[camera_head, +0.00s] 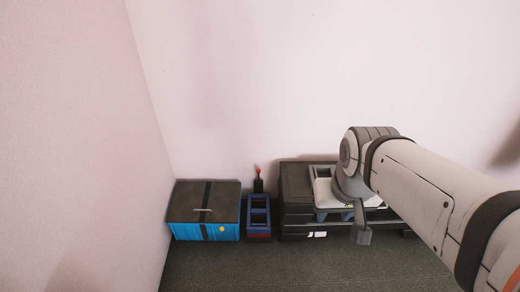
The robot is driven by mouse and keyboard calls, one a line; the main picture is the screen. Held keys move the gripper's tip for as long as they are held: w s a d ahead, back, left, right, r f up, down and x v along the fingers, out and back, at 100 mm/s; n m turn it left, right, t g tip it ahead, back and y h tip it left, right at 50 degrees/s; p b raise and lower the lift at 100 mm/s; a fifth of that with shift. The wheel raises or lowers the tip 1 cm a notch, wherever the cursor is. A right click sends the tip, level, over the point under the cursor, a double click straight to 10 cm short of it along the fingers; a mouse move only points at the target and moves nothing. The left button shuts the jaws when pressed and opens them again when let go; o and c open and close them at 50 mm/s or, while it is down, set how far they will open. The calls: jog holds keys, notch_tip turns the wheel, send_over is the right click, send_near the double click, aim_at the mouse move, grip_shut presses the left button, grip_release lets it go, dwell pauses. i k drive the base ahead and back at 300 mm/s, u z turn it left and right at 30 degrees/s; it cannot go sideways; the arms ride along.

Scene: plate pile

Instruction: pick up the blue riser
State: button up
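A blue open-framed piece (259,213), which looks like the blue riser, stands by the wall between a blue box and a dark rack. Something reddish shows at its foot. More blue parts (321,215) show under the arm at the rack, partly hidden, and I cannot tell what they belong to. My gripper (362,236) hangs in front of the rack, to the right of the open-framed piece and apart from it in the picture. Its fingers are too small and overlapped to tell whether they are open or shut. I see nothing held in it.
A blue box (205,231) with a dark lid stands in the left corner. A small black item with a red top (258,181) is behind the framed piece. The dark rack (295,190) carries a pale item (322,190). The grey floor in front is clear.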

aim_at(251, 212)
jog(key=i, duration=1.5)
jog(key=u, duration=0.05)
